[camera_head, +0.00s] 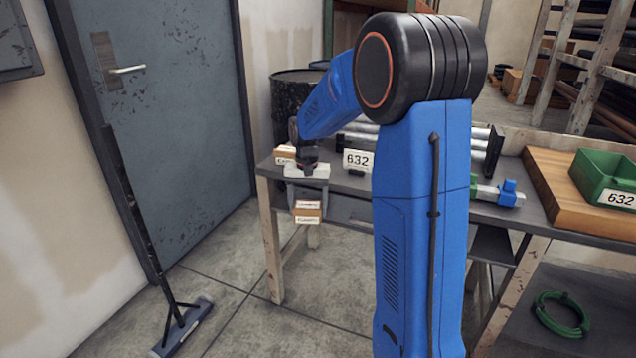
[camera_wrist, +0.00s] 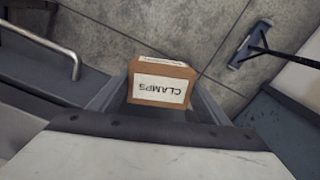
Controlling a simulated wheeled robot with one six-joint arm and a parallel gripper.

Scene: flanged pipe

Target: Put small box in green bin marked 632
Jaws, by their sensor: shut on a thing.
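A small brown cardboard box (camera_head: 307,211) with white labels is held in my gripper (camera_head: 308,200), in front of the bench's left end. In the wrist view the box (camera_wrist: 161,82) sits between the two grey fingers, and its label reads "CLAMPS". My gripper (camera_wrist: 160,100) is shut on it, above the concrete floor. The green bin (camera_head: 607,180) marked 632 stands at the far right in the head view, on a wooden board. Its inside is only partly visible.
My arm hides part of the bench. A broom (camera_head: 182,325) leans by the grey door (camera_head: 160,120). A green cable coil (camera_head: 561,314) lies lower right.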

